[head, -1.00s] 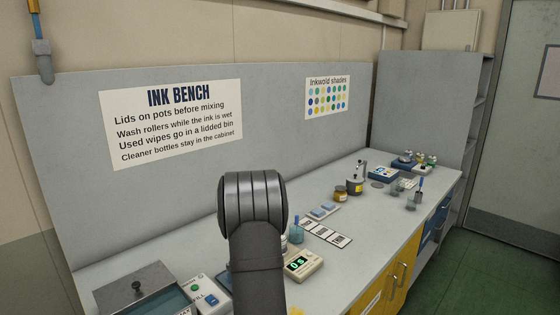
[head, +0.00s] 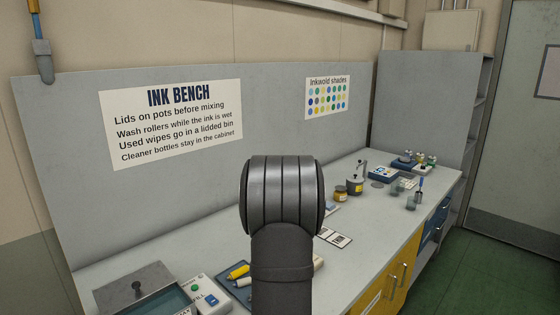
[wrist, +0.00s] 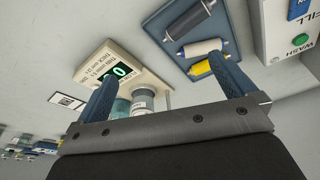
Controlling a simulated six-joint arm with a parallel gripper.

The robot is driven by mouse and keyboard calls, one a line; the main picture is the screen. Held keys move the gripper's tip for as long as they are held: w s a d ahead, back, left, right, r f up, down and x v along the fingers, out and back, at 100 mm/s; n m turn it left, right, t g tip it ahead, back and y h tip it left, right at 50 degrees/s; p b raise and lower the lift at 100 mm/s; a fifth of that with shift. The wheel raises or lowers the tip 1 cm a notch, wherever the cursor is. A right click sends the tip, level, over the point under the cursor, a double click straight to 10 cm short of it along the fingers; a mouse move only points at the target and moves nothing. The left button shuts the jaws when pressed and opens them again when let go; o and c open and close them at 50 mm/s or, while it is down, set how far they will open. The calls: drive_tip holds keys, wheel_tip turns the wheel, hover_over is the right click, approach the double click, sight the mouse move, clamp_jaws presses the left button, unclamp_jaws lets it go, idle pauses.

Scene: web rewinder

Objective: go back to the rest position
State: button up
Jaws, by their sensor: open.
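My gripper (wrist: 166,75) shows in the wrist view with its two blue fingers spread wide apart. Nothing is held between them. In the head view my own raised arm stands in front of the bench and hides the gripper. Jars (wrist: 143,102) show beyond the gripper's edge, between the fingers and partly covered by the gripper body. I cannot tell the gap between them and the fingers.
The bench (head: 345,262) carries a blue tray (wrist: 168,42) of rollers, a cream device with a green display (wrist: 121,70), a wash-and-fill control box (head: 207,298) and a lidded metal basin (head: 135,283). Small pots and bottles (head: 355,185) stand farther right. A panel (head: 60,150) rises behind.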

drive_tip(key=s+a+n+g, duration=0.1)
drive_tip(key=s+a+n, duration=0.2)
drive_tip(key=a, duration=0.6)
drive_tip(key=s+a+n+g, duration=0.1)
drive_tip(key=s+a+n, duration=0.2)
drive_tip(key=s+a, duration=0.3)
drive_tip(key=s+a+r+n+h, duration=0.1)
drive_tip(key=s+a+n, duration=0.2)
drive_tip(key=a, duration=0.9)
drive_tip(key=shift+s+a+g, duration=0.2)
drive_tip(key=shift+s+g, duration=0.2)
drive_tip(key=shift+s, duration=0.75)
